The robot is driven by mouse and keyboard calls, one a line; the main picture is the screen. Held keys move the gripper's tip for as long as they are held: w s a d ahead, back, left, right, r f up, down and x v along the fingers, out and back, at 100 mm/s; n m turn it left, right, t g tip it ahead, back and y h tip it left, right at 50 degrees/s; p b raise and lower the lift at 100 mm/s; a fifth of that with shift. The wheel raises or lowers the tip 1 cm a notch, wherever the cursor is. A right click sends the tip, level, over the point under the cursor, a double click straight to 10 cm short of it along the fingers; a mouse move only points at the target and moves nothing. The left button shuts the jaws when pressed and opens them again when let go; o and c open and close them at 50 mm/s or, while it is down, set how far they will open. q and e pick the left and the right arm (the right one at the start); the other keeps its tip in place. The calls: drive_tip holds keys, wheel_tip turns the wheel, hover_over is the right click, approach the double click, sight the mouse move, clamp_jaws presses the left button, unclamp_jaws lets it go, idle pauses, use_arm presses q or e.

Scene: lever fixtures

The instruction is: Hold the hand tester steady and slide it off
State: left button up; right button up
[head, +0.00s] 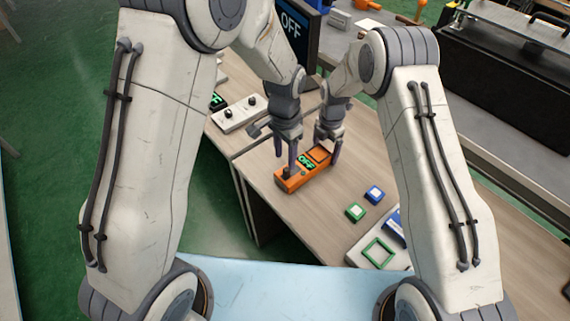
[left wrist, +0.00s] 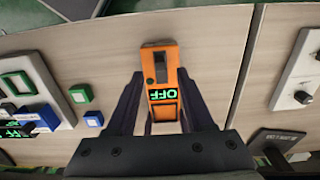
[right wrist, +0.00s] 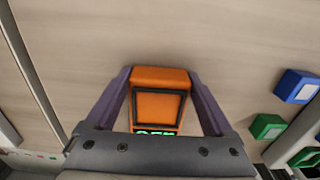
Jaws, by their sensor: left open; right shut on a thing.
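The orange hand tester (head: 290,182) lies on the wooden table in the head view, with a dark display reading OFF in green. In the left wrist view the tester (left wrist: 159,97) shows a dark slot with a slider at its far end. My left gripper (head: 292,172) is over the slider end, open, its fingers on either side of the tester in the left wrist view. My right gripper (head: 326,155) is shut on the other end of the tester. In the right wrist view its fingers flank the framed end of the tester (right wrist: 159,107).
A green block (head: 355,212) and a blue block (head: 375,194) lie right of the tester. A panel with a green square frame (head: 379,253) is near the front right. A white panel with black knobs (head: 240,112) stands at the left. A screen (head: 296,30) reading OFF is behind.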

sight(284, 169)
use_arm(q)
wheel_tip(284, 169, up, 7)
drive_tip(key=shift+f, duration=0.2)
